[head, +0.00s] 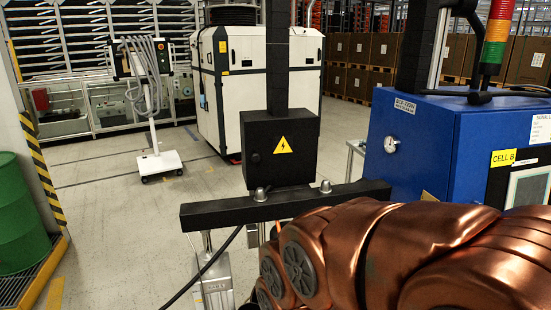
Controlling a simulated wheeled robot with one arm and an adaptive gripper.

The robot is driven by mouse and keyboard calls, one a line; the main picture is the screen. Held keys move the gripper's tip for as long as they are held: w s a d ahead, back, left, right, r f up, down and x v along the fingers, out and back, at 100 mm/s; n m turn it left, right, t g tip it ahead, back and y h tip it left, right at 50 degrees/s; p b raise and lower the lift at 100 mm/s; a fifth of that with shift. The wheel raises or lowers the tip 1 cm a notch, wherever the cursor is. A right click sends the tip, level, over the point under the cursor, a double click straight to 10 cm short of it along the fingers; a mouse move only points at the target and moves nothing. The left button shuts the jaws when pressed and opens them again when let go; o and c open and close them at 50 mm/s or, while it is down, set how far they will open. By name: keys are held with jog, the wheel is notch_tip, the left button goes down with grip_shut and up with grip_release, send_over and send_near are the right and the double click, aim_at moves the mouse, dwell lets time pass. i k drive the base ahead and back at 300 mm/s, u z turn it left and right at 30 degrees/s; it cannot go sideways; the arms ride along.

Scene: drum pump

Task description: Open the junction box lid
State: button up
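The junction box (268,172) is a black box fixed on a dark upright post, near the middle of the head view. Its front lid (284,165) looks shut and carries a yellow warning triangle with a lightning bolt. My copper-coloured arm fills the lower right, in front of and below the box. My gripper is not visible in this view, so its place relative to the lid cannot be seen.
A black crossbar (225,212) with bolts runs just below the box. A blue cabinet (400,165) with a gauge and signal light stands to the right. A white wheeled stand (158,163), white machine (238,85) and green drum (20,215) are further left. Floor between them is clear.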

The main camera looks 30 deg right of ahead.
aim_at(280, 152)
jog(key=k, duration=0.5)
jog(key=u, duration=1.55)
jog(key=i, duration=1.25)
jog(key=z, duration=1.95)
